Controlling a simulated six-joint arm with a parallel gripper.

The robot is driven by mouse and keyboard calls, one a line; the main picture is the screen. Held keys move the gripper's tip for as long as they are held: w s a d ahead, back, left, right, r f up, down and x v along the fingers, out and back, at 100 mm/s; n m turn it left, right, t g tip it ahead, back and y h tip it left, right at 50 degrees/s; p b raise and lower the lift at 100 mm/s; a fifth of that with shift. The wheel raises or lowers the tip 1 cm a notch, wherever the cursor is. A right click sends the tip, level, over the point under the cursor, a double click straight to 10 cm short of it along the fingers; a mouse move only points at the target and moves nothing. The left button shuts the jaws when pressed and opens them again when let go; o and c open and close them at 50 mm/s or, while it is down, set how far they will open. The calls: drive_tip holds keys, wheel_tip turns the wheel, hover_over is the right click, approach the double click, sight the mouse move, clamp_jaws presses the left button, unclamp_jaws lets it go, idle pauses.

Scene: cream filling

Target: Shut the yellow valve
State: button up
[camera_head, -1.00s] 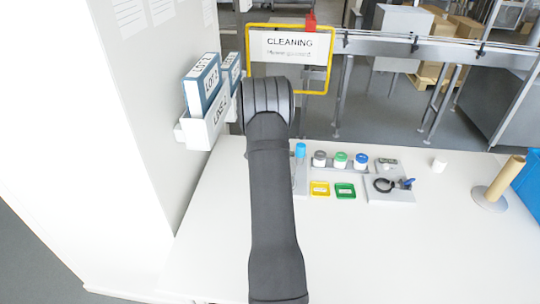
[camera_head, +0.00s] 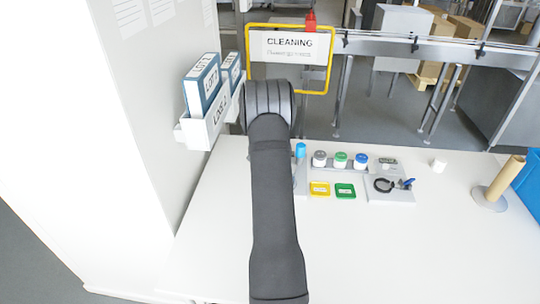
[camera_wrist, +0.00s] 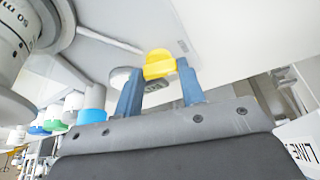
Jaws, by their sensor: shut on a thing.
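The yellow valve (camera_wrist: 160,63) shows in the wrist view as a rounded yellow piece near the top middle. My gripper (camera_wrist: 157,74) has two blue fingers, one on each side of it, and is shut on the yellow valve. The contact itself is partly hidden from this angle. A round white piece sits just left of the valve, by the left finger. In the head view my dark arm covers the valve and the gripper.
A white machine body with printed marks (camera_wrist: 22,40) is close at the upper left of the wrist view. Coloured-lid jars (camera_head: 340,161), yellow and green trays (camera_head: 345,190) and a cardboard tube (camera_head: 499,180) stand on the white table (camera_head: 400,255). Its front right is clear.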

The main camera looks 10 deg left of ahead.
drive_tip(key=shift+d+n+y, duration=0.15)
drive_tip(key=shift+n+y, duration=0.45)
drive_tip(key=shift+n, duration=1.1)
drive_tip(key=o, duration=1)
drive_tip(key=shift+a+m+h, duration=0.2)
drive_tip(key=shift+m+h, duration=0.5)
drive_tip(key=shift+m, duration=1.3)
drive_tip(key=v, duration=1.7)
drive_tip(key=shift+s+a+r, duration=0.1)
drive_tip(key=shift+r, duration=0.1)
